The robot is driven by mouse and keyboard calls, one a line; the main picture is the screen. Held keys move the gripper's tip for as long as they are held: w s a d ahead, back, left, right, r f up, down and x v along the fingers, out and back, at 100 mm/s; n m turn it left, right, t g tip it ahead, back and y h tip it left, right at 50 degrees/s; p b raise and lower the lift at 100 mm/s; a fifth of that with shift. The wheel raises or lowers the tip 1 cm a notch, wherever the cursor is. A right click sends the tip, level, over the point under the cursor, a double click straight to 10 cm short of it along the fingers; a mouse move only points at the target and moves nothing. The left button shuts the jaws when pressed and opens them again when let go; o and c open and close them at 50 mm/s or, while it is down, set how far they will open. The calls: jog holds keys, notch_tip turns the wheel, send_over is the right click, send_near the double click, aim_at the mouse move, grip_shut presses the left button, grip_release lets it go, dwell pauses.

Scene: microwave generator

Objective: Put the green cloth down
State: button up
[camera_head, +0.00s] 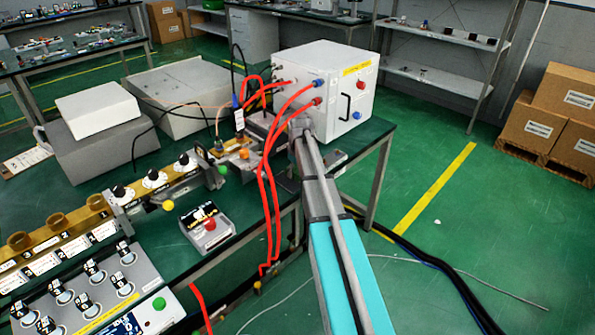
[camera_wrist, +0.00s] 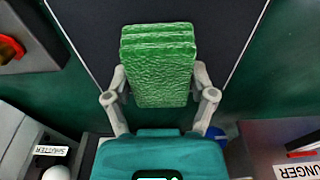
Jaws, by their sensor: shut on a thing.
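The green cloth (camera_wrist: 158,68) is a folded, textured green block in the wrist view. My gripper (camera_wrist: 160,84) is shut on it, with one grey finger on each side of the cloth. Behind the cloth lies a dark flat panel (camera_wrist: 88,28) with a thin light edge, on a green surface. I cannot tell how far the cloth is from that panel. In the head view my arm reaches toward the white box on the bench, and the gripper and cloth cannot be made out there.
The green bench (camera_head: 185,256) holds a white box (camera_head: 318,88) with red hoses (camera_head: 268,190), grey instrument cases (camera_head: 185,98), a small box with a red button (camera_head: 208,228) and a control panel (camera_head: 75,290). Cardboard boxes (camera_head: 550,115) stand at the right. Cables cross the floor.

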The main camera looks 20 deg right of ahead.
jog(key=o, duration=1.2)
jog(key=shift+f, duration=0.1)
jog(key=shift+r, duration=0.25)
notch_tip(320, 180, up, 12)
jog(key=s+p, duration=0.1)
jog(key=p, duration=1.1)
jog(key=shift+d+f, duration=0.15)
jog(key=shift+d, duration=0.05)
jog(key=shift+s, duration=0.1)
jog(key=s+a+m+g, duration=0.1)
jog(key=s+a+m, duration=0.3)
jog(key=s+a, duration=1.8)
jog(key=s, duration=0.3)
jog(key=shift+a, duration=0.35)
